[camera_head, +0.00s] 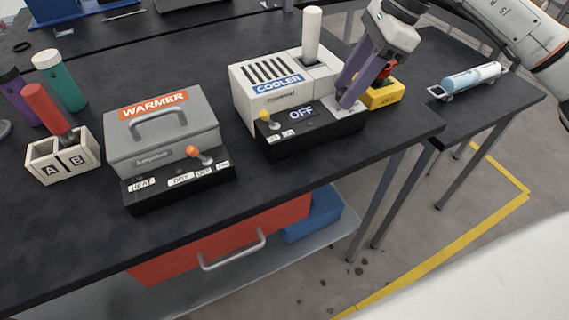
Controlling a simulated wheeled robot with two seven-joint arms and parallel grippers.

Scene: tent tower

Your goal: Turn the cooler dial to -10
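The white cooler (268,98) stands on the dark table, with a blue "COOLER" label (278,83) and a slotted top. Its black front panel (300,138) has a small display (301,113) reading "OFF" and a yellow-tipped switch (264,116) at the left. No dial shows clearly; the right end of the panel is partly covered by my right gripper (347,101). The gripper's purple fingers point down there, with the tips at or just above the panel. I cannot tell whether they are closed on anything. My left gripper is not in view.
A white cylinder (311,34) stands upright in the cooler's top. A grey warmer (160,132) with an orange-tipped switch is at its left. A yellow box (384,94) sits close behind the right gripper. A rack (62,158) marked A and B stands far left. The table's front edge is near.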

